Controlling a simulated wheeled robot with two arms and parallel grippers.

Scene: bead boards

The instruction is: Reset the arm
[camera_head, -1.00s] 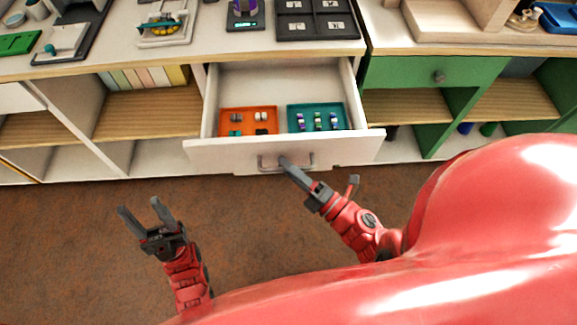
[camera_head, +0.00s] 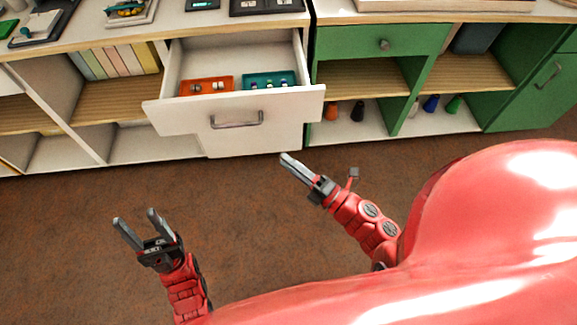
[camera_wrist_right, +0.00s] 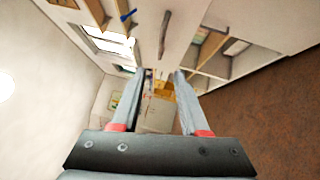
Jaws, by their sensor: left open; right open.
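My left gripper (camera_head: 136,219) is open and empty over the brown floor at the lower left of the head view. My right gripper (camera_head: 287,159) is in front of the open drawer (camera_head: 178,118), below and to the right of its handle (camera_head: 237,120), and apart from it. In the right wrist view my right gripper (camera_wrist_right: 162,74) shows two spread fingers with nothing between them. The drawer holds an orange tray (camera_head: 184,90) and a teal tray (camera_head: 248,82) with small items in them.
White shelves with books (camera_head: 118,60) stand left of the drawer. A green cabinet (camera_head: 335,42) with shelves and small coloured pieces stands to the right. The countertop (camera_head: 190,19) carries several boards. The floor (camera_head: 80,215) in front is clear.

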